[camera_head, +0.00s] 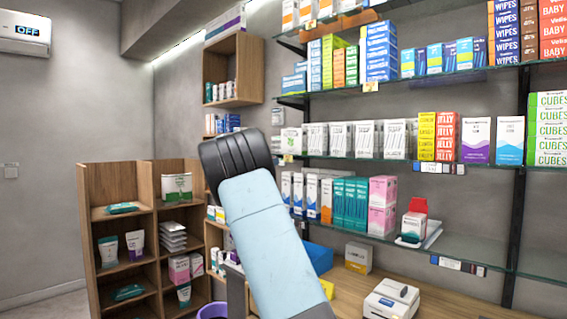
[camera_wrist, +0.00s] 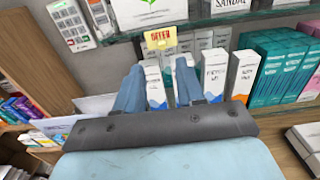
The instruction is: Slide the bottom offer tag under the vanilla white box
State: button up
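In the wrist view a yellow OFFER tag (camera_wrist: 160,38) hangs on the shelf edge, below a white box with a green logo (camera_wrist: 148,12). A white box marked SANDAL (camera_wrist: 232,6) stands to its right. In the head view the lowest offer tag (camera_head: 288,158) shows on the middle shelf's edge, near the green-logo box (camera_head: 291,141). I cannot read which box is the vanilla white one. My gripper (camera_wrist: 159,73) is open, its two blue fingers apart and just below the tag, with nothing seen between them but boxes behind. In the head view its fingers are hidden behind my arm.
White boxes (camera_wrist: 214,72) and teal boxes (camera_wrist: 275,68) stand on the shelf below, behind and right of my fingers. The glass shelf edge (camera_wrist: 275,14) runs above them. A price card (camera_wrist: 72,24) is at upper left. A wooden counter (camera_head: 435,303) lies below.

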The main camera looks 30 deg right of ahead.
aim_at(285, 160)
jog(key=x, duration=0.7)
jog(key=shift+d, duration=0.1)
jog(key=shift+c, duration=0.4)
jog(key=c, duration=0.6)
grip_shut()
jog(key=shift+w, duration=0.1)
